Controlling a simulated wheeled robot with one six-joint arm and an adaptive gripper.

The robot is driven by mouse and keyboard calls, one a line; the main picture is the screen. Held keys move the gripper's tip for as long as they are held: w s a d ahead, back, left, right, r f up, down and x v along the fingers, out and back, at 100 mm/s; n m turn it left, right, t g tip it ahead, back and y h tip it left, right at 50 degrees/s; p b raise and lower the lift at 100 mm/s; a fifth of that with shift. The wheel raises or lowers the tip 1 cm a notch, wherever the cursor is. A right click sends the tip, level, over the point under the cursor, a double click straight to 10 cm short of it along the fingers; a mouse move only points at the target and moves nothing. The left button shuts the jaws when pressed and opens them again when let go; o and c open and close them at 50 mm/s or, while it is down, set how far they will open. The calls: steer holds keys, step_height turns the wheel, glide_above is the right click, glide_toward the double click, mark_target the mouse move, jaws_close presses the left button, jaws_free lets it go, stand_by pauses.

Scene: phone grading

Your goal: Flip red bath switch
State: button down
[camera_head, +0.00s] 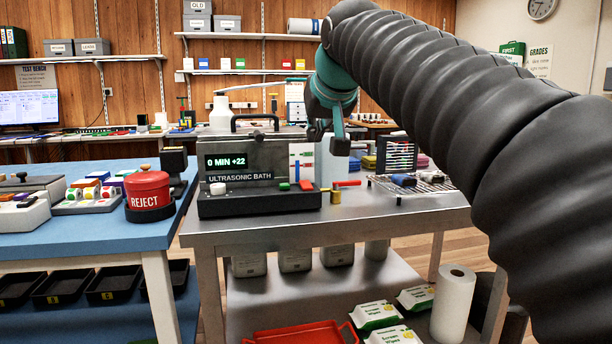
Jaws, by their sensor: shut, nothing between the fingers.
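The ultrasonic bath (250,165) stands on the grey metal table, with a lit display reading "0 MIN +22". On its front base sit a white knob (218,188), a small green switch (284,186) and a red switch (306,185). My gripper (340,150) hangs from the arm at the bath's right side, above and to the right of the red switch and apart from it. Its fingers are shut and hold nothing. The bath's right edge is partly hidden behind my gripper and arm.
A wire rack (420,187) with blue-handled tools lies right of the bath. A yellow valve with a red lever (346,184) is beside the bath's right corner. My arm hides much of the right.

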steer(key=b, duration=0.1)
glide_above(303, 181)
steer(key=s, duration=0.3)
steer(key=f, duration=0.4)
steer(key=d+f, duration=0.1)
steer(key=f, duration=0.1)
steer(key=shift+w+f, duration=0.1)
steer(key=shift+w, duration=0.05)
steer(key=shift+w+a+f+b, duration=0.15)
steer(key=shift+f+b, duration=0.35)
steer(key=shift+f, duration=0.5)
steer(key=shift+w+f+b, duration=0.1)
steer(key=shift+f+b, duration=0.35)
steer(key=shift+f, duration=0.5)
steer(key=shift+r+p, duration=0.2)
steer(key=shift+p, duration=0.4)
steer(key=shift+w+g+p, duration=0.1)
steer(key=shift+g+p, duration=0.2)
steer(key=shift+p, duration=0.45)
steer(key=shift+f+b, duration=0.35)
steer(key=shift+f, duration=0.05)
steer(key=shift+w, duration=0.15)
steer(key=shift+w+a+r+p, duration=0.25)
steer(key=shift+w+p, duration=0.35)
steer(key=shift+p, duration=0.2)
